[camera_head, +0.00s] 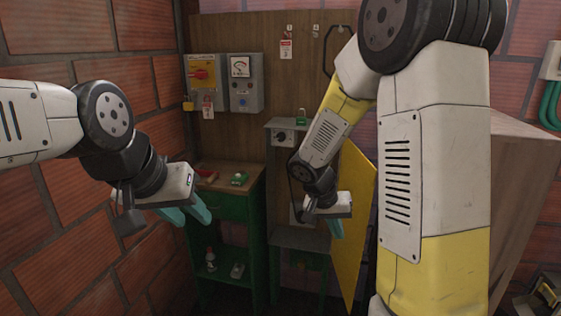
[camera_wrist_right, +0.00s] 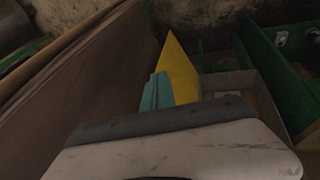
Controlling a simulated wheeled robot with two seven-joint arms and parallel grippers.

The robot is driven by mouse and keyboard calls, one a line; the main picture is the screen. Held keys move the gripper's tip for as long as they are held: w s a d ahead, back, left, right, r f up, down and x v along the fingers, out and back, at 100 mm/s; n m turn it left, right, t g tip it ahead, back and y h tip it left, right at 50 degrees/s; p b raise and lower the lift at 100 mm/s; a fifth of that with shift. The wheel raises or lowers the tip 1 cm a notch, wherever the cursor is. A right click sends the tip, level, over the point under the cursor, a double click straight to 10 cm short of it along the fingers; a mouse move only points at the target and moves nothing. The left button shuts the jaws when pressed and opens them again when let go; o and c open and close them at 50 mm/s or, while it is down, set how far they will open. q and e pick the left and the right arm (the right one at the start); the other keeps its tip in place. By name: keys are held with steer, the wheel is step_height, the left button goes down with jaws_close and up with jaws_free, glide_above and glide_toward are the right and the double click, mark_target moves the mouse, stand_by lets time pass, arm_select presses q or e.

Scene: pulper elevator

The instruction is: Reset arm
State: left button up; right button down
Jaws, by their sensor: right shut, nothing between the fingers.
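My left gripper (camera_head: 201,213) comes in from the left in the head view, with teal fingers pointing down and right. It hangs in front of the brick wall and the green workbench; whether its fingers are apart is not clear. My right gripper (camera_head: 336,229) hangs near the middle, beside a yellow panel. Its teal fingers are together with nothing between them. In the right wrist view the shut teal fingers (camera_wrist_right: 157,92) stand in front of the yellow panel (camera_wrist_right: 179,72).
A green workbench (camera_head: 228,205) holds small red and green items. Control boxes (camera_head: 203,73) hang on the wooden board behind it. A grey stand (camera_head: 299,240) is beside the bench. The yellow panel (camera_head: 357,215) stands close to my right arm. A large brown box (camera_head: 522,170) is at right.

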steer(key=s+a+r+n+t+y, duration=0.2)
steer(key=s+r+y, duration=0.1)
steer(key=s+r, duration=0.5)
steer(key=s+a+r+n+t+y, duration=0.1)
steer(key=s+r+n+t+y, duration=0.1)
steer(key=s+r, duration=0.6)
steer(key=shift+s+a+r+n+y, duration=0.3)
steer(key=shift+a+r+n+y, duration=0.1)
steer(key=shift+r+y, duration=0.4)
stand_by(1.0)
